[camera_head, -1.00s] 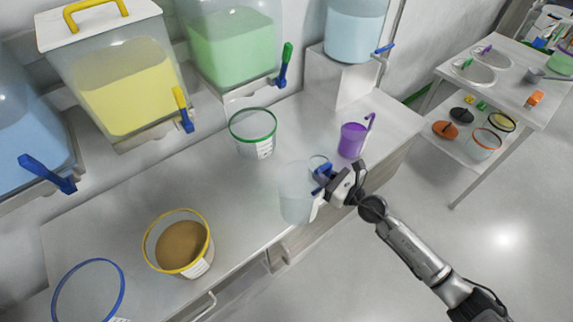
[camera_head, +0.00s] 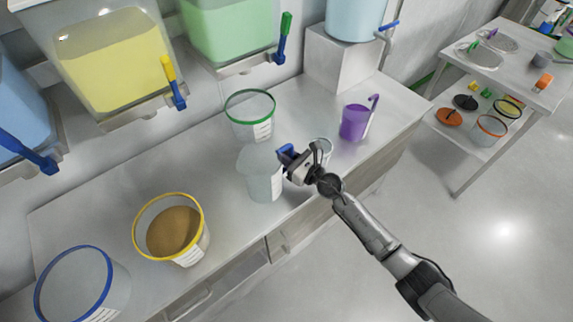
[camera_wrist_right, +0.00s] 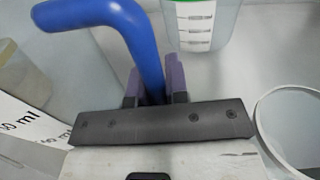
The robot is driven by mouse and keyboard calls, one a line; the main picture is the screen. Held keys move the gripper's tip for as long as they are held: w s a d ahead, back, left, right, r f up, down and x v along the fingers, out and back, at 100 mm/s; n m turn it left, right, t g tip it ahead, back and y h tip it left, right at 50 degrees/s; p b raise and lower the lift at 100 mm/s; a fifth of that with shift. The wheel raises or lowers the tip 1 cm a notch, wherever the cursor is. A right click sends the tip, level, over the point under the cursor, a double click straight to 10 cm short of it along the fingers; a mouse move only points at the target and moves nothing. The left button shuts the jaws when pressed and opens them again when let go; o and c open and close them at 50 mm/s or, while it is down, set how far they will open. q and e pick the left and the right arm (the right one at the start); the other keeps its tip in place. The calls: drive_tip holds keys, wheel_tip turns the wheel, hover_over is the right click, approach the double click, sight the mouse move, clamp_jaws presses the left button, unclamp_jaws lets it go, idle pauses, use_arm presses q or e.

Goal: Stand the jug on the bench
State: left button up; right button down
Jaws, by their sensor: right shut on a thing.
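The jug (camera_head: 262,178) is a translucent, pale vessel with a blue handle. My right gripper (camera_head: 290,160) is shut on that handle. In the right wrist view the blue handle (camera_wrist_right: 135,35) runs between the dark finger pads, and a white strip with "ml" marks shows at the left. The jug looks about upright at the front part of the bench (camera_head: 225,160), between the green-rimmed and yellow-rimmed buckets. I cannot tell whether its base touches the bench top. My left gripper is not in view.
A green-rimmed clear bucket (camera_head: 250,118) stands behind the jug. A yellow-rimmed bucket of brown powder (camera_head: 172,232) stands to the left. A small clear vessel (camera_head: 322,148) and a purple jug (camera_head: 355,122) stand to the right. Tanks with taps line the back.

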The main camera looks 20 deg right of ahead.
wheel_tip(320, 180, down, 4)
drive_tip(key=shift+r+b, duration=0.2)
drive_tip(key=shift+b, duration=1.05)
drive_tip(key=shift+f, duration=0.1)
drive_tip(key=c, duration=1.1)
unclamp_jaws()
